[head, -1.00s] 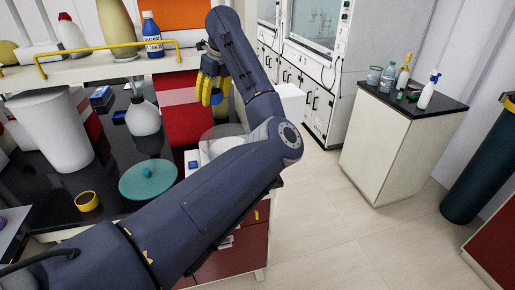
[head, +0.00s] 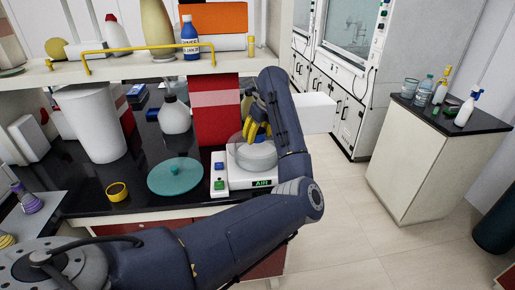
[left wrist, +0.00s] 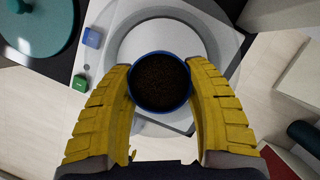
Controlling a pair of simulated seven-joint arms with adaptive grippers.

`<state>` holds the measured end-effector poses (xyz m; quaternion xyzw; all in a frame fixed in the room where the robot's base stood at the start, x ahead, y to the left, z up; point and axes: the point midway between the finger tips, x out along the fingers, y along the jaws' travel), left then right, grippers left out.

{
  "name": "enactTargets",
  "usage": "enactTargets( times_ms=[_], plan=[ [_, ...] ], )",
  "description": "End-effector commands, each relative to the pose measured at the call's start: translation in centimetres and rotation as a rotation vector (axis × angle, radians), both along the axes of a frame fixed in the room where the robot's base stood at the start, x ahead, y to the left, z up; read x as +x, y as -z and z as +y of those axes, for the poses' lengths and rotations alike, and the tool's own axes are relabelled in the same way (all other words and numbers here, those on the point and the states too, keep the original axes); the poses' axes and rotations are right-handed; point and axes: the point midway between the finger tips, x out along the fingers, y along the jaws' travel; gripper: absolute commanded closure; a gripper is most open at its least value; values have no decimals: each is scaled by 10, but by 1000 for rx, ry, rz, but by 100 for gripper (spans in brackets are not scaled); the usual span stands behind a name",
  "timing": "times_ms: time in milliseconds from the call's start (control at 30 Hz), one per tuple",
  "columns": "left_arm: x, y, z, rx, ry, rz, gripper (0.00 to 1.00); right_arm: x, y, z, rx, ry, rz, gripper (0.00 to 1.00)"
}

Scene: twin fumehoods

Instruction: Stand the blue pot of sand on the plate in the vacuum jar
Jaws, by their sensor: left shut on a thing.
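The blue pot of sand (left wrist: 160,82) is upright between the yellow fingers of my left gripper (left wrist: 162,95), dark grains filling it to near the rim. In the head view my left gripper (head: 258,130) is shut on it at the vacuum jar, and the fingers largely hide the pot. The clear vacuum jar (head: 247,155) stands open on a white base with an AIR display. In the left wrist view the round white plate area (left wrist: 130,55) lies beneath and around the pot. I cannot tell whether the pot touches it. My right gripper is out of view.
A teal knobbed lid (head: 175,178) lies left of the jar, with a yellow ring (head: 117,192) farther left. A red box (head: 216,115) stands behind the jar. A yellow-railed shelf (head: 130,68) overhangs the back.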

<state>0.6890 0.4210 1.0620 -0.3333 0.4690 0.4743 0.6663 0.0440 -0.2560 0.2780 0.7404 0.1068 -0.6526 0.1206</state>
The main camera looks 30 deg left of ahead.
Motion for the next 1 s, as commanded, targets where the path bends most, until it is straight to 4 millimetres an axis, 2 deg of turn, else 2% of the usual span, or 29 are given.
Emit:
enactTargets(
  times_ms=[133,467,700,1000],
  plan=[
    [0,16,1,2,0,0,91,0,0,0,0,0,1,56],
    [0,31,1,1,0,1,91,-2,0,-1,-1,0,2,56],
    [0,58,0,1,0,1,91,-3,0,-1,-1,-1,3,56],
    [0,60,0,1,-1,-2,91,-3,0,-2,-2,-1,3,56]
  ],
)
